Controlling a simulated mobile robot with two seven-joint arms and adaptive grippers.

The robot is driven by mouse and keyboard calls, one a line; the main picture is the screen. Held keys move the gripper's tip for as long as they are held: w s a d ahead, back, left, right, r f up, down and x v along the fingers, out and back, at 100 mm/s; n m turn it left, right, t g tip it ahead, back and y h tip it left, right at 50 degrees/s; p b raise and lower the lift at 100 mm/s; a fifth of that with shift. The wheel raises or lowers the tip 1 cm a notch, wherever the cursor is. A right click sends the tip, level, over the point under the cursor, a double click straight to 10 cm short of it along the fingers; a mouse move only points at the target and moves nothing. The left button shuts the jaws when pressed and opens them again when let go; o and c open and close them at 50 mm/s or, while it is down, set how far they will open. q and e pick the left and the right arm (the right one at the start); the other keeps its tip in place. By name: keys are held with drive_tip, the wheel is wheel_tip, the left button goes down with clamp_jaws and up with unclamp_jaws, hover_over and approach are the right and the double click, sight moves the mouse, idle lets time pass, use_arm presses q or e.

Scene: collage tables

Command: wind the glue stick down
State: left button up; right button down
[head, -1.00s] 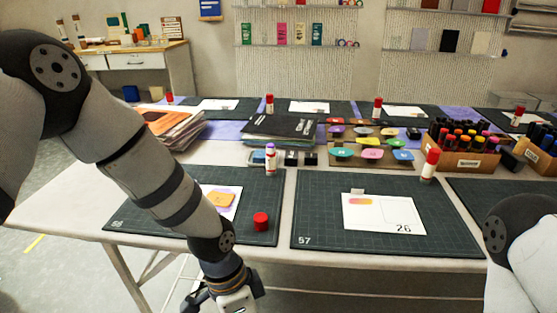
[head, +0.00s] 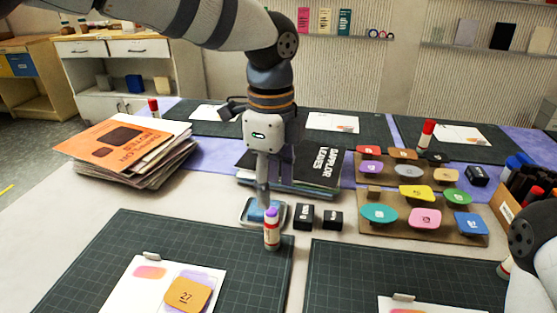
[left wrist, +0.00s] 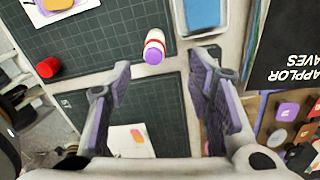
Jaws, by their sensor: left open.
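The uncapped glue stick (head: 271,229) stands upright at the back right corner of the left cutting mat, its purple glue showing above a white and red body. It also shows in the left wrist view (left wrist: 154,46), ahead of the fingers. A red cap (left wrist: 47,67) sits on the mat in the left wrist view. My left gripper (head: 266,192) hangs over the table, pointing down, above and behind the glue stick. In the left wrist view its fingers (left wrist: 163,72) are spread with nothing between them. My right gripper is out of view.
A blue ink pad (head: 256,213) and two black blocks (head: 304,217) lie close behind the stick. A dark book stack (head: 312,172), a rack of coloured pads (head: 372,228) and a paper pile (head: 108,152) stand around. The left mat (head: 105,250) holds a card with an orange tile (head: 187,294).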

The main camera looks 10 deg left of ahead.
sight(272, 230)
use_arm(q)
drive_tip(key=f, duration=0.7)
drive_tip(key=s+f, duration=0.1)
drive_tip(key=f, duration=0.3)
drive_tip(key=shift+w, duration=0.1)
drive_tip(key=c, duration=1.1)
